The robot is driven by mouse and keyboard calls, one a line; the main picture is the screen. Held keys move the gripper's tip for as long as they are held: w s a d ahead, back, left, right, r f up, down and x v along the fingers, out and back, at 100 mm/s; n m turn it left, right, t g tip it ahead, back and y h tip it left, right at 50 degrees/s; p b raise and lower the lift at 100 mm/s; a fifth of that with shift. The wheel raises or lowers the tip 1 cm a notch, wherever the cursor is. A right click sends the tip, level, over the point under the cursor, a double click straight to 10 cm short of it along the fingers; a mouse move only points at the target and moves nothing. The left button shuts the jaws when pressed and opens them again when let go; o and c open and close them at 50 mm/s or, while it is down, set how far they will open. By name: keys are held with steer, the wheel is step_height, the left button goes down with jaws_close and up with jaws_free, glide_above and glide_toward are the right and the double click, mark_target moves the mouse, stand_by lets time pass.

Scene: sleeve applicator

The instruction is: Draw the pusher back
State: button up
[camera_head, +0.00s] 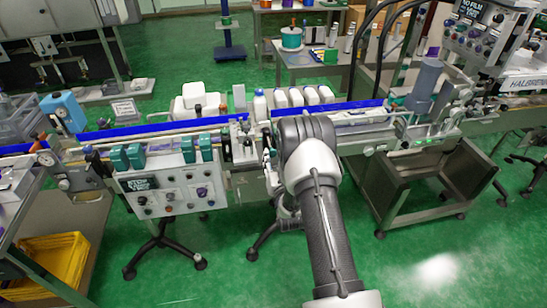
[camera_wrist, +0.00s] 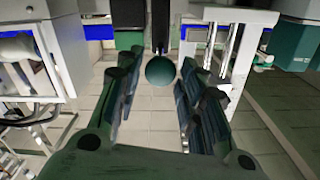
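A round dark green knob (camera_wrist: 160,71) hangs at the lower end of a dark upright rod (camera_wrist: 160,25) in the wrist view; it looks like the pusher's handle. My gripper (camera_wrist: 159,66) is open, with one dark green finger on each side of the knob. Gaps show between the knob and both fingers, so neither appears to touch it. How deep the knob sits between the fingers is hard to tell. In the head view my arm's wrist hides the knob and most of my gripper at the front of the machine.
A control panel (camera_head: 172,190) with teal clamps stands left of my arm. White bottles (camera_head: 282,98) line up behind the blue rail (camera_head: 330,106). An open metal bin (camera_head: 427,195) stands at the right. In the wrist view, pale metal posts (camera_wrist: 232,45) rise right of the knob.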

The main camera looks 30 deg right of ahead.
steer(key=shift+o, duration=1.2)
steer(key=shift+w, duration=0.15)
steer(key=shift+r, duration=0.1)
steer(key=v, duration=1.2)
steer(key=shift+r, duration=0.1)
